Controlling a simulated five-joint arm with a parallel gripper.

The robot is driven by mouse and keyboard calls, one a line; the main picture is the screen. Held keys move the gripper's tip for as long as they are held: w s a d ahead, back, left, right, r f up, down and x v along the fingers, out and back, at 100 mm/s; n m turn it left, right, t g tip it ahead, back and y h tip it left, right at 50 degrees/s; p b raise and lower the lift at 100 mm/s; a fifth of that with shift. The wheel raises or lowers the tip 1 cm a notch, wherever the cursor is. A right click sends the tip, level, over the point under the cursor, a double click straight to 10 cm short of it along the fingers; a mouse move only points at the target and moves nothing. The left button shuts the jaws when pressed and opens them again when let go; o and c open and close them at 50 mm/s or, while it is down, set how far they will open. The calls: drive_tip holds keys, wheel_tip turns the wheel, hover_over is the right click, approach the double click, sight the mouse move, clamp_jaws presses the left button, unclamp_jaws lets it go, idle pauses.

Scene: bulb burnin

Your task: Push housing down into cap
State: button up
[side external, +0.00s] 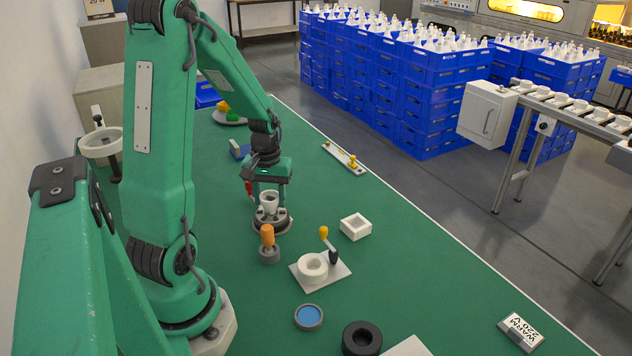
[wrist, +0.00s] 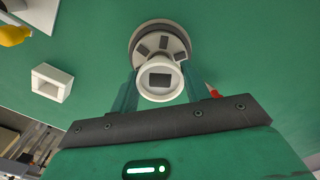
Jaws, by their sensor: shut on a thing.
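The housing (side external: 268,202) is a white, cup-like piece, wide at the top. In the wrist view its round white rim (wrist: 160,97) surrounds a dark square. My gripper (side external: 269,190) is above the round holder and shut on the housing, with a green finger on each side in the wrist view (wrist: 161,85). The housing stands over the middle of a round holder (side external: 271,222) with a light top and a dark base. The wrist view shows dark pads around the holder's top (wrist: 151,45). I cannot make out the cap separately, nor how deep the housing sits.
An orange-handled tool (side external: 267,237) stands close in front of the holder. A white square box (side external: 355,227) and a white ring fixture with a lever (side external: 313,267) are to the right. A small red-tipped piece (side external: 248,188) is beside my gripper.

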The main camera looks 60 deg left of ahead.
drive_tip(key=shift+f, duration=0.3)
idle(0.4)
drive_tip(key=o, duration=1)
drive_tip(key=shift+r, duration=0.1)
wheel_tip(320, 180, up, 8)
drive_tip(key=shift+f, duration=0.15)
drive_tip(key=shift+d, duration=0.1)
